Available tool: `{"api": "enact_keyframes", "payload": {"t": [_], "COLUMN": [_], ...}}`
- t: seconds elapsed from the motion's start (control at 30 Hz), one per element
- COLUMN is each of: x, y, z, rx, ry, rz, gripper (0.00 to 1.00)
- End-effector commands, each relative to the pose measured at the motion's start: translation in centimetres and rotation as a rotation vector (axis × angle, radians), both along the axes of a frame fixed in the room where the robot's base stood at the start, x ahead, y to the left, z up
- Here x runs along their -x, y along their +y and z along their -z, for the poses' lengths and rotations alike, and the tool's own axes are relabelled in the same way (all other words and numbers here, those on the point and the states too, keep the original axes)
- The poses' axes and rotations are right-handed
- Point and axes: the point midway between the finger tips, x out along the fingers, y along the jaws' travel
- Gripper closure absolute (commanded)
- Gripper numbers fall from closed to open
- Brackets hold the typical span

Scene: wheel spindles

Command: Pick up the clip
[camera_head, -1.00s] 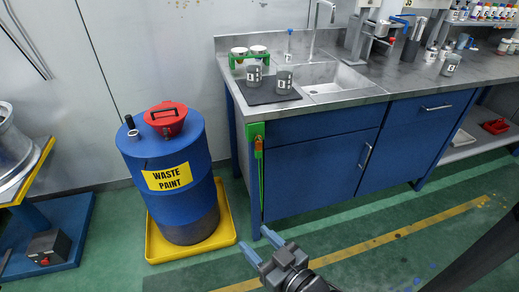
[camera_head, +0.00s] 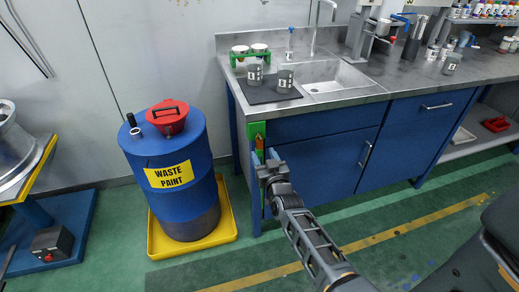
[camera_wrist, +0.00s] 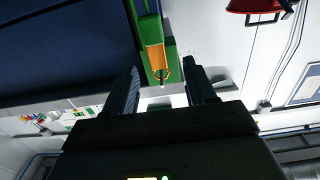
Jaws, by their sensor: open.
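The clip (camera_head: 259,142) looks like a small orange piece on a green bracket (camera_head: 248,130) at the front left corner of the blue cabinet. In the wrist view the clip (camera_wrist: 155,58) shows larger, orange against the green bracket, with a small dark tip at its end. My gripper (camera_head: 265,156) is in front of the bracket, just below and beside the clip. In the wrist view my gripper (camera_wrist: 161,68) is open, with a finger on each side of the clip's lower end. I cannot tell whether either finger touches it.
A blue waste paint drum (camera_head: 170,185) with a red funnel (camera_head: 166,116) stands in a yellow tray (camera_head: 225,236) to the left. The blue cabinet (camera_head: 320,170) carries a steel sink counter with cups. The green floor in front is clear apart from my arm.

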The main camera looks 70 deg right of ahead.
Motion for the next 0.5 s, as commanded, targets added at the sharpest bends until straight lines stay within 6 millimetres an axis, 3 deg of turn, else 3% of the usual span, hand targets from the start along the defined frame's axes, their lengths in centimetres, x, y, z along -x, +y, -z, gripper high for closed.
{"api": "enact_keyframes", "payload": {"t": [0.2,0.5], "x": [-1.8,-2.6], "y": [-2.8,-3.7], "z": [-0.1,0.0], "rx": [0.002,0.001], "ry": [-0.001,-0.001], "rz": [0.0,0.0], "gripper": [0.45,0.45]}}
